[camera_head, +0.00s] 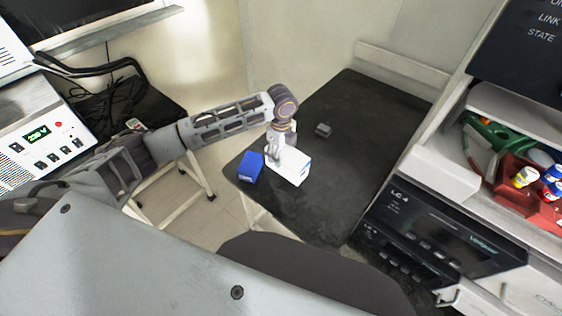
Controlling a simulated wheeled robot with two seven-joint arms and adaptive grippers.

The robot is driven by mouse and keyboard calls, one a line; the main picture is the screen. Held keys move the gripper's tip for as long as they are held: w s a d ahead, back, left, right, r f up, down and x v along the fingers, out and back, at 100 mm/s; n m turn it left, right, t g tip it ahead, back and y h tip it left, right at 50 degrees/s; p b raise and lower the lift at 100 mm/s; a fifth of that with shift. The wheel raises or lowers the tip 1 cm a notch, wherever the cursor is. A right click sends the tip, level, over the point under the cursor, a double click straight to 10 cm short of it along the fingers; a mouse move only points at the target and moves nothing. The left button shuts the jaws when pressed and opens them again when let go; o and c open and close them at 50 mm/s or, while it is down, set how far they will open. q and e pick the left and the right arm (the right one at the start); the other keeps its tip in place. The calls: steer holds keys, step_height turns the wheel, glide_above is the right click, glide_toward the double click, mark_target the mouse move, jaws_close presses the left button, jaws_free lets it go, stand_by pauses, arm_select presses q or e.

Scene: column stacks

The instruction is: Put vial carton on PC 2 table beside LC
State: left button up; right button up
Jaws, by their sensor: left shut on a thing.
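A white carton (291,166) with some blue marking at its end is at the black table (350,130), near its left front edge. I take it to be the vial carton. My left gripper (275,156) is shut on the carton at its left end, reaching down from above. I cannot tell whether the carton rests on the tabletop or is held just over it. The LC unit (440,235), a black front panel marked LC 4, stands to the right of the table. My right gripper is not in view.
A blue box (251,167) sits close to the left of the carton, at the table edge. A small dark grey block (323,130) lies behind it. The table's middle and right are clear. A red tray (535,190) with bottles is on the right-hand shelf.

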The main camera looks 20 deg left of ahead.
arm_select(q)
steer(key=shift+f, duration=2.4)
steer(key=o, duration=1.4)
steer(key=shift+f, duration=0.1)
steer(key=shift+r, duration=6.1)
